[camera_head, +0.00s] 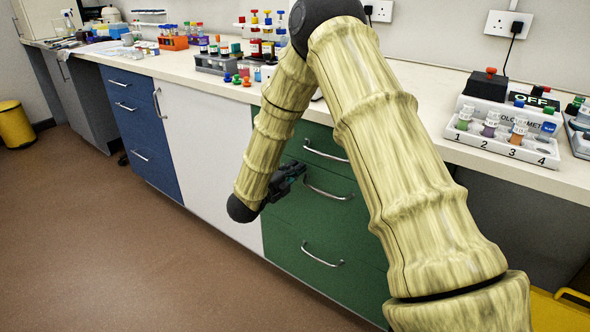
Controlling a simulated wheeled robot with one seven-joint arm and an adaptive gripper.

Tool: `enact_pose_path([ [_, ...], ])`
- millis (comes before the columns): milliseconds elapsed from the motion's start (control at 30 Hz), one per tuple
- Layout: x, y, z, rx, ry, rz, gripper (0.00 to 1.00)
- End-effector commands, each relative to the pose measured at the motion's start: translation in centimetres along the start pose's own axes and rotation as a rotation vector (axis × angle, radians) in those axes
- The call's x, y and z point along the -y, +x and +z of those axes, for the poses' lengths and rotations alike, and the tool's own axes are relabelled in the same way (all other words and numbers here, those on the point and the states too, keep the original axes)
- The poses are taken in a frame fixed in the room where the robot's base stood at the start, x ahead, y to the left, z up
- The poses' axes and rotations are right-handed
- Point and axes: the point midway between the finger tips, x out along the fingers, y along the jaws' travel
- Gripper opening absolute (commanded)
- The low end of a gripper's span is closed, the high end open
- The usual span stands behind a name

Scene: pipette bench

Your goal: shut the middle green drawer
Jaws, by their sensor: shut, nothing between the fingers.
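The green drawer unit (290,226) stands under the bench in the middle of the view, with three drawers one above another. The middle green drawer (345,207) has a curved metal handle (328,191). Its front looks about level with its neighbours, but I cannot tell whether a small gap remains. My gripper (301,168) is dark and shut, with nothing in it. It is in front of the unit, left of the middle handle, near the upper and middle drawers. I cannot tell whether it touches the front. My arm hides part of the unit's left and right sides.
The top green drawer (318,137) and bottom green drawer (300,265) have similar handles. A white cabinet panel (205,140) and blue drawers (143,132) stand to the left. The bench top holds racks and a colorimeter (505,120). The brown floor (110,240) in front is clear.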

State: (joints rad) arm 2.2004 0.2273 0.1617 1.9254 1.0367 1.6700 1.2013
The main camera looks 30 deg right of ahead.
Motion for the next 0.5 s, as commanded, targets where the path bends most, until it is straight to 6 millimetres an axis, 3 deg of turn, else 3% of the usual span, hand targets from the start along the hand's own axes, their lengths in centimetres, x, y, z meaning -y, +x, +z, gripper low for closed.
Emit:
enact_pose_path([
  [500,0.0,-9.8,0.7,0.012,-0.006,0.005,0.00],
])
